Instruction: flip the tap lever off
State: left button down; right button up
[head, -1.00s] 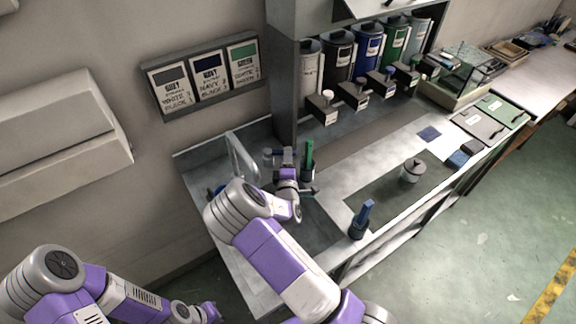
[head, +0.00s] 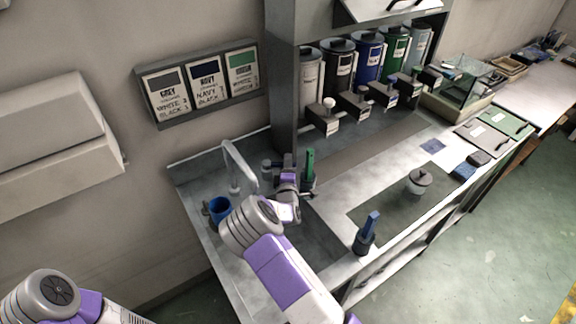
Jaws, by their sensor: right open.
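The tap (head: 238,165) is a pale grey gooseneck spout standing at the back of the sink counter on the left. I cannot make out its lever clearly. A small grey fitting (head: 267,168) stands just right of the spout, and I cannot tell if it is part of the tap. My right gripper (head: 288,168) is open, just right of that fitting and left of a green-handled tool (head: 309,165). Whether it touches either is too small to tell. My right arm hides part of the sink. My left gripper is out of view.
A blue cup (head: 219,208) stands left of my right arm. A blue-handled tool (head: 371,226) stands in a holder at the front edge, and a lidded pot (head: 419,180) sits on a dark mat. Several paint canisters (head: 368,50) line the back shelf.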

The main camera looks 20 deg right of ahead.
jog(key=shift+w+d, duration=0.1)
jog(key=shift+w, duration=0.1)
grip_shut()
dwell(0.3)
